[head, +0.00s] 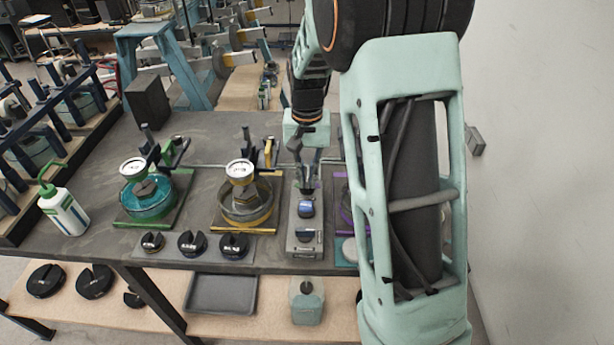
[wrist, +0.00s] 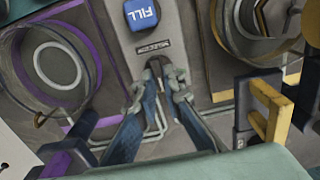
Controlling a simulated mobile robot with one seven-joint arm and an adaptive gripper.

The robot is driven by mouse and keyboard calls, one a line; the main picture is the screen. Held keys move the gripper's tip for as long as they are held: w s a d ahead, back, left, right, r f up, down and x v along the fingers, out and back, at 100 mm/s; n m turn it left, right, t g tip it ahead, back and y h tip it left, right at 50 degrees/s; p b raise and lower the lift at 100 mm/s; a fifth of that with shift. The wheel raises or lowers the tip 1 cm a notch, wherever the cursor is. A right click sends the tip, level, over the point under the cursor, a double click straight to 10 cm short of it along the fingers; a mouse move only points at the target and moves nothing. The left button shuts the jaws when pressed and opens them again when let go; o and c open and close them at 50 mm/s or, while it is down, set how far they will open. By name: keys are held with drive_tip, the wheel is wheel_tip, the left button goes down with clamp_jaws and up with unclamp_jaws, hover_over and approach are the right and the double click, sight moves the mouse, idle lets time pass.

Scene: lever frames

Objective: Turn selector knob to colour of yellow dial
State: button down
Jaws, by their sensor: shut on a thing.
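The grey control panel (head: 304,238) stands at the table's front, right of the yellow station; it also shows in the wrist view (wrist: 185,30). My gripper (head: 306,187) reaches down to the far end of the panel. In the wrist view my gripper (wrist: 157,82) is shut on the selector knob beside the selector label (wrist: 152,48). The fingers hide most of the knob, so its pointing direction cannot be told. The white-faced yellow dial (head: 239,168) stands upright over a yellow-edged basin (head: 262,212).
The panel bears a blue FILL button (wrist: 142,14). A green station (head: 150,205) stands left; a purple one (wrist: 88,50) is partly hidden by my arm in the head view. A yellow lever handle (wrist: 272,108) is close right of my gripper in the wrist view.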

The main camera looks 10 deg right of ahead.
sight(307, 181)
drive_tip(key=c, duration=2)
unclamp_jaws()
drive_tip(key=shift+c, duration=0.2)
wheel_tip(307, 181, up, 12)
drive_tip(key=shift+r, duration=0.1)
